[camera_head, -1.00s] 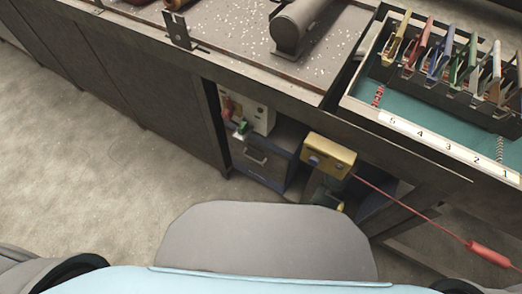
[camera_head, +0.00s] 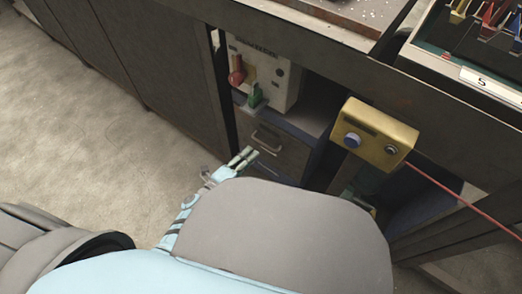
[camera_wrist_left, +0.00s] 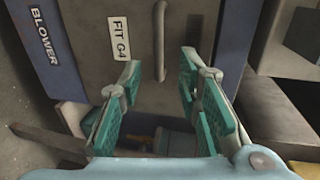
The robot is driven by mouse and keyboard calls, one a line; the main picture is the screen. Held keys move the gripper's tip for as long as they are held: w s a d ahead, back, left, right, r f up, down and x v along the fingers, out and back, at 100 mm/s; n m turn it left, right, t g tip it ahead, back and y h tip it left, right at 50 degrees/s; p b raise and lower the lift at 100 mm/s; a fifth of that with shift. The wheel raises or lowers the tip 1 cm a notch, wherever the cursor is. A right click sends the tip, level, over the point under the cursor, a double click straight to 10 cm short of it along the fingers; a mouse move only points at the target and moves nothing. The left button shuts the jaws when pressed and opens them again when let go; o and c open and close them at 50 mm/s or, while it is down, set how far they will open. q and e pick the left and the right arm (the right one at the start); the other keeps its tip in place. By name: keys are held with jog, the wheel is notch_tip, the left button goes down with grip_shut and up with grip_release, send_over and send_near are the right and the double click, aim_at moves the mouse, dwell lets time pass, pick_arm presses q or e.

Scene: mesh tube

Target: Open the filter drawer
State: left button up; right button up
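The filter drawer (camera_head: 284,158) is a grey front with a pale bar handle (camera_head: 266,139), low in the cabinet under the bench, and looks shut. In the left wrist view its front (camera_wrist_left: 120,75) carries a "FIT G4" label, and the handle (camera_wrist_left: 160,42) stands upright in the picture. My left gripper (camera_head: 243,158) is just in front of the drawer, left of and below the handle in the head view. In the wrist view its teal-padded fingers (camera_wrist_left: 158,88) are spread and empty, with the handle ahead of the gap, not between the pads. My right gripper is not visible.
Above the drawer is a pale control panel (camera_head: 262,75) with a red lever (camera_head: 237,72) and a green one (camera_head: 255,97). A yellow box (camera_head: 375,132) with a red cable juts out to the right. A "BLOWER" label (camera_wrist_left: 41,49) is on the blue surround. Open floor lies left.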

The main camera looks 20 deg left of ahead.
pick_arm(q)
jog(key=b+x, duration=0.2)
jog(key=x, duration=0.5)
jog(key=shift+w, duration=0.2)
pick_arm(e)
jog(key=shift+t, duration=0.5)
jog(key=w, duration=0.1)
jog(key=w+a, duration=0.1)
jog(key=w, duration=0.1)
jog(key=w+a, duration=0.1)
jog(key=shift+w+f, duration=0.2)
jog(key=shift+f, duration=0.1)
pick_arm(q)
jog(key=shift+f, duration=0.1)
jog(key=shift+c, duration=0.6)
grip_shut()
